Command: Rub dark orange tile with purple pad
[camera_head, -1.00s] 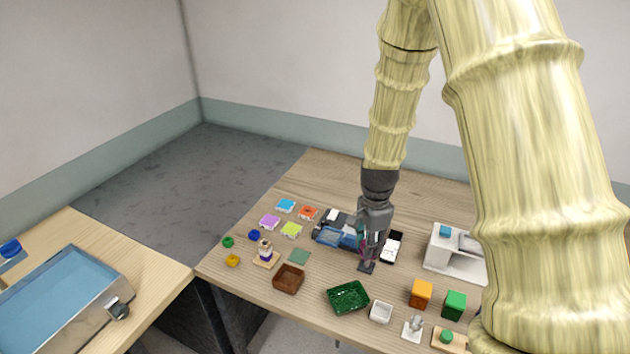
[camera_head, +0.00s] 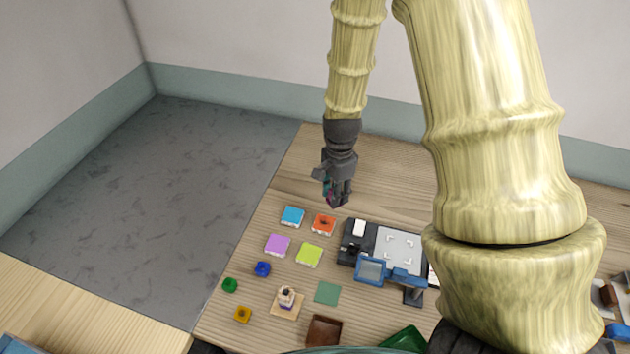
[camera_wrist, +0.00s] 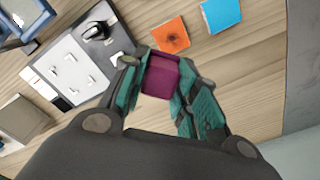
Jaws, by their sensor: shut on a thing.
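The dark orange tile (camera_head: 323,225) lies flat on the table beside the blue tile, with a dark mark near its middle. It also shows in the wrist view (camera_wrist: 171,36), just beyond the fingertips. My gripper (camera_head: 336,198) is shut on the purple pad (camera_wrist: 160,78), which sits between the teal-padded fingers in the wrist view. In the head view the gripper hangs just behind the orange tile in the picture, apparently above the table, and the pad is mostly hidden by the fingers.
Blue (camera_head: 292,216), lilac (camera_head: 278,244) and lime (camera_head: 309,255) tiles lie close to the orange one. A device with a grey plate (camera_head: 398,246) and blue frame stands to the right. Bare wood lies behind the tiles.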

